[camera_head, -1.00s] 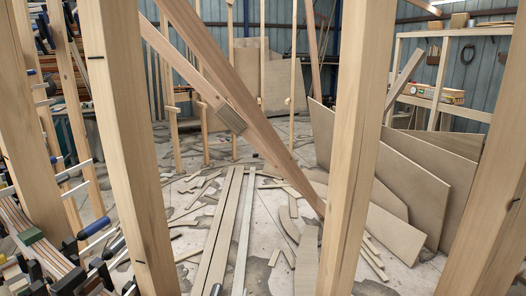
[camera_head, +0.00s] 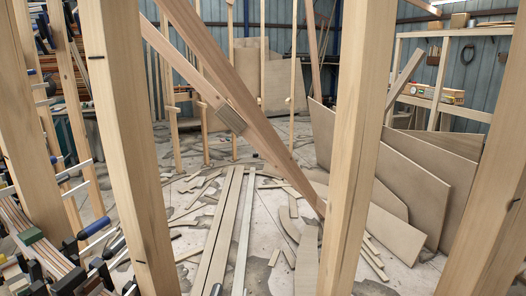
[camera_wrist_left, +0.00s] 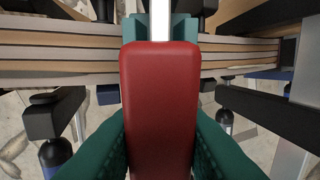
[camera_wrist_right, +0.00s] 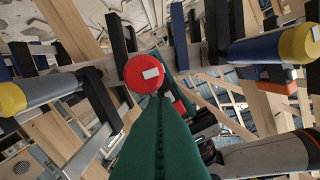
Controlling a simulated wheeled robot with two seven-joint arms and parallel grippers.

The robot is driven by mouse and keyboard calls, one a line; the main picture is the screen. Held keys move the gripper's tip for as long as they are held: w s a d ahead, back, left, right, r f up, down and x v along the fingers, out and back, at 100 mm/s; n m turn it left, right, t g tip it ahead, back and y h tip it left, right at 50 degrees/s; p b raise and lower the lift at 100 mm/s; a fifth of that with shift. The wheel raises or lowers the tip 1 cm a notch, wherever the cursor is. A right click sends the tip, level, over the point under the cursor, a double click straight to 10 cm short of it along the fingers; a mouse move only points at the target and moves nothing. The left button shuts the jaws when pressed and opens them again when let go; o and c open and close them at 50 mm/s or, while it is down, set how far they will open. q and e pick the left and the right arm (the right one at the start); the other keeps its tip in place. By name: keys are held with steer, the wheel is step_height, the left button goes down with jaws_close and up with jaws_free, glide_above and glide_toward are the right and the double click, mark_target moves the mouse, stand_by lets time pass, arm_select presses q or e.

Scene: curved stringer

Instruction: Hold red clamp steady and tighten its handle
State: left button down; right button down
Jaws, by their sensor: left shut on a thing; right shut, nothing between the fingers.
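In the left wrist view the red clamp's body (camera_wrist_left: 160,100) fills the middle, with a bright metal bar running up from it across the layered wood strips. My left gripper (camera_wrist_left: 160,125) is shut on it, one green finger on each side. In the right wrist view a round red end (camera_wrist_right: 143,73) with a pale label, seemingly the clamp's handle, lies just beyond the tips of my right gripper (camera_wrist_right: 160,105). That gripper is shut and empty; whether it touches the red end I cannot tell. Neither gripper nor the red clamp shows in the head view.
Layered curved strips (camera_wrist_left: 60,52) run between several dark clamps. In the right wrist view a yellow-ended blue clamp handle (camera_wrist_right: 275,46) and another at left (camera_wrist_right: 40,92) crowd close. Upright wooden posts (camera_head: 130,140) stand ahead; boards and offcuts litter the floor.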

steer(key=shift+f, duration=0.3)
stand_by(0.6)
steer(key=shift+s+d+f, duration=0.1)
steer(key=shift+d+f, duration=0.05)
steer(key=shift+d, duration=0.2)
steer(key=shift+d+f, duration=0.3)
steer(key=shift+d, duration=0.1)
steer(key=shift+d+f, duration=0.1)
steer(key=shift+f, duration=0.05)
stand_by(0.4)
steer(key=shift+d, duration=0.15)
steer(key=s, duration=0.6)
steer(key=shift+r, duration=0.35)
